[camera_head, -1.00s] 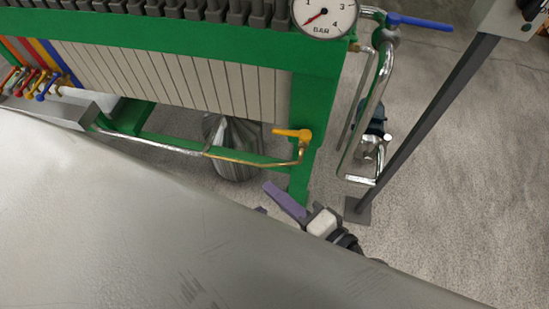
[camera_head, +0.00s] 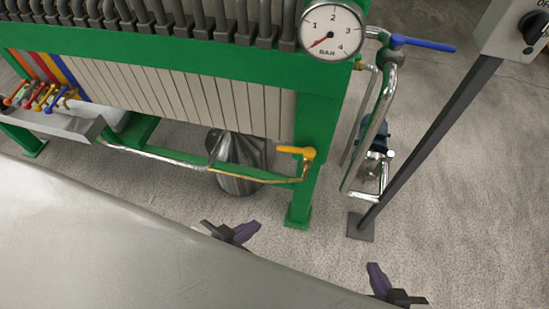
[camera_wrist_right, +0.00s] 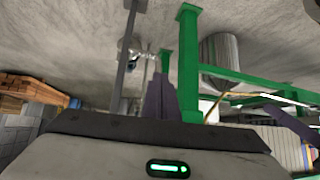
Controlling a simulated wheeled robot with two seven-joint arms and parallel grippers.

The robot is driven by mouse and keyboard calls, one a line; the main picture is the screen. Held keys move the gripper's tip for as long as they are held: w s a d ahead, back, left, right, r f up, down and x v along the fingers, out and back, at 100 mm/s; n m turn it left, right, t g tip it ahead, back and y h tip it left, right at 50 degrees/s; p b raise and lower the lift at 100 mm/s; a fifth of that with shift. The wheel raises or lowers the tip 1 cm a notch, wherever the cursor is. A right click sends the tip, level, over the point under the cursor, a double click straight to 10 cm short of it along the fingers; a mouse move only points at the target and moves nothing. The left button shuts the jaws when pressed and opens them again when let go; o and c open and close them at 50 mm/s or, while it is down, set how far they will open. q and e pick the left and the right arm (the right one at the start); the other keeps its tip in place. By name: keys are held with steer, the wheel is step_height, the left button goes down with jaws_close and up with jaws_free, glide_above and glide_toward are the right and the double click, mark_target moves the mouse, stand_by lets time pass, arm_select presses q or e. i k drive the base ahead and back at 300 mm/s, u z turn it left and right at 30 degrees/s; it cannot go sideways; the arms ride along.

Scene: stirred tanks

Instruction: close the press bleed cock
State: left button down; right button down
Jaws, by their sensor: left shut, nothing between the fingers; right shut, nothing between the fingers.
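A yellow-handled cock (camera_head: 296,152) sits at the end of a thin brass pipe (camera_head: 255,177) by the right green leg of the press (camera_head: 180,42). Its handle lies about level, pointing left. My left gripper (camera_head: 238,232) is shut and empty, below and left of the cock and apart from it. My right gripper (camera_head: 378,278) is shut and empty, lower and further right, also apart from the cock. The right gripper's purple fingers show in the right wrist view (camera_wrist_right: 218,112), with the press's green frame (camera_wrist_right: 188,60) beyond them.
A pressure gauge (camera_head: 332,31) tops the press corner. A blue-handled valve (camera_head: 422,44) and bent pipes stand to its right. A dark slanted post (camera_head: 430,145) carries a switch box (camera_head: 515,30). A large pale surface (camera_head: 110,240) covers the lower left. Bare floor lies between the grippers and press.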

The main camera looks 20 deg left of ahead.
mark_target(309, 153)
steer(key=u, duration=1.55)
steer(key=k, duration=0.75)
steer(key=z, duration=1.8)
